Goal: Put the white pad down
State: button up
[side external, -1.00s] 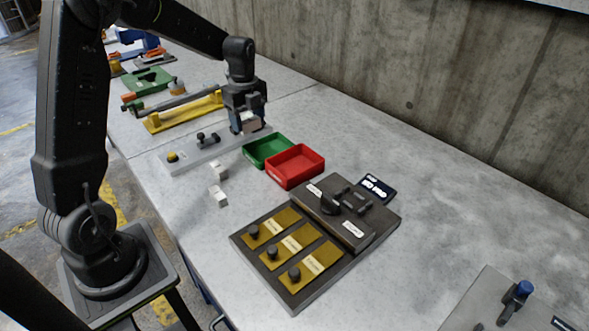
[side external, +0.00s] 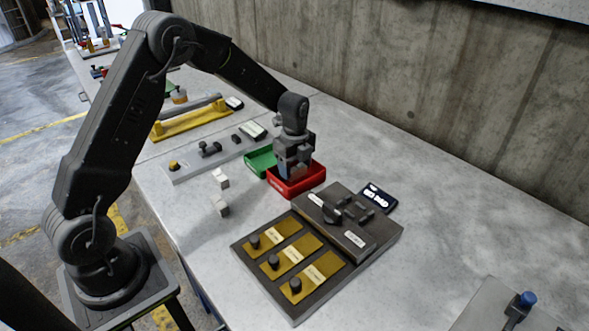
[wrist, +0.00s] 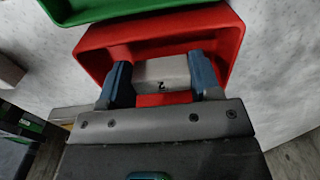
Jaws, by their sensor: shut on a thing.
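The white pad (wrist: 162,70) sits between the blue fingers of my gripper (wrist: 160,82) in the wrist view and has a small dark mark on its face. In the side external view my gripper (side external: 287,172) is low over the red tray (side external: 313,181), and the pad is hidden there. The red tray also shows in the wrist view (wrist: 225,40), around the pad and fingertips. I cannot tell whether the pad touches the tray floor.
A green tray (side external: 260,163) adjoins the red one. Two white blocks, one (side external: 220,179) behind the other (side external: 219,208), lie to the left. A dark panel with yellow plates (side external: 291,255) stands in front, and a grey plate (side external: 190,166) lies behind.

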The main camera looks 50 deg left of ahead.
jog(key=shift+f, duration=0.55)
jog(key=shift+f, duration=0.15)
jog(key=o, duration=1)
notch_tip(320, 180, up, 12)
jog(key=r, duration=0.1)
jog(key=s+d+r+n+t, duration=0.2)
jog(key=s+d+r+n, duration=0.25)
jog(key=s+r, duration=0.25)
jog(key=s+d+r+n+t, duration=0.1)
jog(key=s+n, duration=0.3)
jog(key=s, duration=0.2)
jog(key=s+d+n+t, duration=0.1)
jog(key=s+d+n, duration=0.1)
jog(key=s+n, duration=0.3)
jog(key=s+d+r+n+t, duration=0.1)
jog(key=s+n, duration=0.3)
jog(key=s, duration=0.5)
jog(key=shift+d+r+n+t, duration=0.2)
jog(key=shift+r+n+t, duration=0.1)
jog(key=shift+n, duration=0.05)
